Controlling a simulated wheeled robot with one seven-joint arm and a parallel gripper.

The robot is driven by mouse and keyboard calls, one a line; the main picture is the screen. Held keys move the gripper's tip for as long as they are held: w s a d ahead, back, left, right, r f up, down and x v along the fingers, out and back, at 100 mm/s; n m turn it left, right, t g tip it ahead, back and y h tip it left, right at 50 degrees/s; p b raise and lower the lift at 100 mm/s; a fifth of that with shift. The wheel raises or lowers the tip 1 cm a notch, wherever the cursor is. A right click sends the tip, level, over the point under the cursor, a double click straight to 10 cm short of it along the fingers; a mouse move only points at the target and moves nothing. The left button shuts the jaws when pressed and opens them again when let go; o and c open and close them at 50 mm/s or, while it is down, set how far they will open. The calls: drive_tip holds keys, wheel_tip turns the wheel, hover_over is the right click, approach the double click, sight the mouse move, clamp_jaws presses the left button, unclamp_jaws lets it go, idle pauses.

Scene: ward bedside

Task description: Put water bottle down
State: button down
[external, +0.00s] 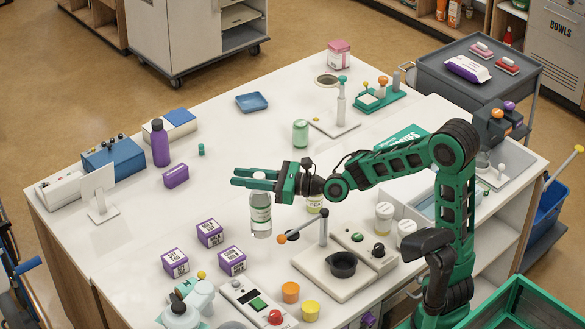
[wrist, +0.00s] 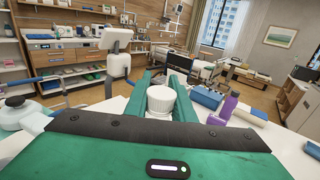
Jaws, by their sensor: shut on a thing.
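The water bottle (external: 261,214) is clear with a pale label and a white cap. It hangs upright below my gripper (external: 256,179), whose green fingers are shut around its upper part. In the wrist view the white cap (wrist: 161,98) sits between the two green fingers of my gripper (wrist: 169,88). The bottle's base is over the middle of the white table (external: 130,250); I cannot tell whether it touches the top. In the wrist view the bottle's body is hidden.
Several purple boxes (external: 209,233) stand to the lower left of the bottle. A stand with an orange-tipped lever (external: 300,233) is close on its right. A purple bottle (external: 160,143) and a white screen stand (external: 99,194) are farther left. The tabletop just left of the bottle is clear.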

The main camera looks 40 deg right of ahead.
drive_tip(key=w+d+f, duration=0.7)
drive_tip(key=d+f, duration=0.2)
drive_tip(key=f, duration=0.2)
drive_tip(key=shift+w, duration=0.15)
idle(0.3)
drive_tip(key=c, duration=1.5)
unclamp_jaws()
drive_tip(key=shift+f, duration=0.1)
drive_tip(key=v, duration=1.2)
